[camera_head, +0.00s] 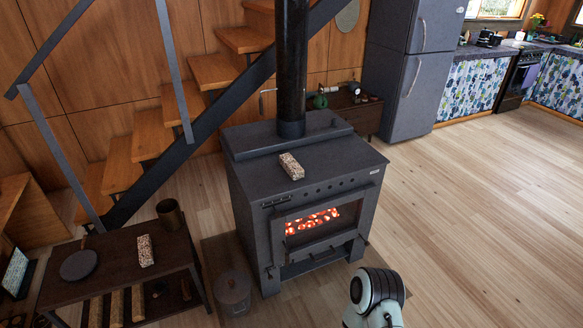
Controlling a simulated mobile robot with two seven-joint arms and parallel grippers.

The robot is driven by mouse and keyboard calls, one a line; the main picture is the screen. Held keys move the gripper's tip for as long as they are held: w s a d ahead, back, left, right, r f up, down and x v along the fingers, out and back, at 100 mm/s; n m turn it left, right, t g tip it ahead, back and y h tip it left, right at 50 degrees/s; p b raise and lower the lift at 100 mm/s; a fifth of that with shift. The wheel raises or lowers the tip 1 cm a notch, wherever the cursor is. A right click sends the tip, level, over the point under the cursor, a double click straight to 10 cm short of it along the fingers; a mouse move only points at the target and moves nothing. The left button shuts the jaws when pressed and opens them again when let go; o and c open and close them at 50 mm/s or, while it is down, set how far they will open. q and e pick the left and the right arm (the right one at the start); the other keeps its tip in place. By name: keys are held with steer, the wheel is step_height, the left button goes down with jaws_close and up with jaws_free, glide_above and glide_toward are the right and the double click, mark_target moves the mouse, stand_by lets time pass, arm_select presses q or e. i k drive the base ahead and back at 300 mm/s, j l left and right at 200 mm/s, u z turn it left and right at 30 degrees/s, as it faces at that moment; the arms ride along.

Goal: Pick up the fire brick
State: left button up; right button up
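A speckled pinkish-beige fire brick (291,166) lies on the flat top of the dark wood stove (340,170), in front of the stove pipe. A second speckled block (145,250) that looks much the same lies on the low dark side table (108,262) at the lower left. A white and black link of one of my arms shows at the bottom, right of centre, in front of the stove. Neither gripper is in view, and nothing touches either brick.
The stove's fire glows behind its door glass (313,222). The black pipe (292,70) rises from its top. A lidded bucket (233,290) stands between table and stove. The table also bears a dark round plate (79,265) and a brown cup (170,214). The wooden floor at right is clear.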

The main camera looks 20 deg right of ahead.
mark_target(293, 169)
steer(key=i+l, duration=0.15)
steer(key=l, duration=0.15)
steer(key=i+l+u, duration=0.15)
steer(key=l, duration=0.15)
steer(key=i+l, duration=0.1)
steer(key=l, duration=0.25)
steer(key=i+l+u, duration=0.1)
steer(key=l, duration=0.2)
